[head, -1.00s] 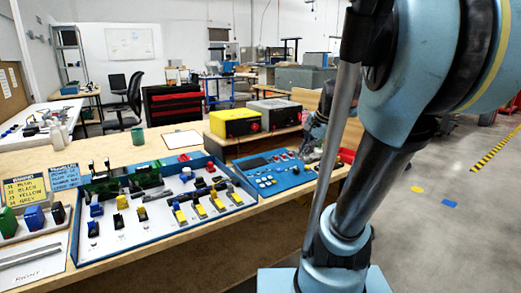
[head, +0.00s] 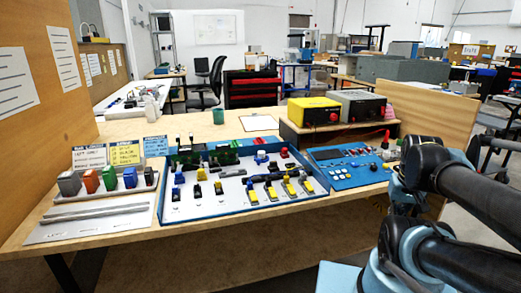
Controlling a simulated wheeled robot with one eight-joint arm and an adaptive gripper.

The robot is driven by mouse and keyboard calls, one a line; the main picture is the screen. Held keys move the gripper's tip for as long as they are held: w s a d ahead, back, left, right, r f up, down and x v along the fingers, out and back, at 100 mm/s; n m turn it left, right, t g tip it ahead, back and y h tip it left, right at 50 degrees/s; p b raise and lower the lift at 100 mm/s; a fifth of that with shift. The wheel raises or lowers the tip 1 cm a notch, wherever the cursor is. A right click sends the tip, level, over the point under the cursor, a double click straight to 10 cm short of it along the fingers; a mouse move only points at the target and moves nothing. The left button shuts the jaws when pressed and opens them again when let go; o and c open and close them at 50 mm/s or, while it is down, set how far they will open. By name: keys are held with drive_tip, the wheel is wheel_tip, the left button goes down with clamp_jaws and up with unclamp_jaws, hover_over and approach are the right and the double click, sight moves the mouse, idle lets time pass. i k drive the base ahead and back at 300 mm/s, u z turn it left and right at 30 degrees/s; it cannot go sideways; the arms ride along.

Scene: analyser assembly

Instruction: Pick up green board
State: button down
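I cannot tell from this distance which one is the green board. My arm comes in at the right, well apart from both pieces. My gripper is not visible in the head view.
Left of the tray, a grey holder (head: 100,222) has several coloured blocks behind it. A blue panel (head: 350,172), a yellow box (head: 314,111) and a grey box (head: 360,106) are to the right. A green cup (head: 218,116) stands behind. Bare wood shows along the table's front.

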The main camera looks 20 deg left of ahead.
sight(224, 153)
drive_tip(key=u, duration=1.55)
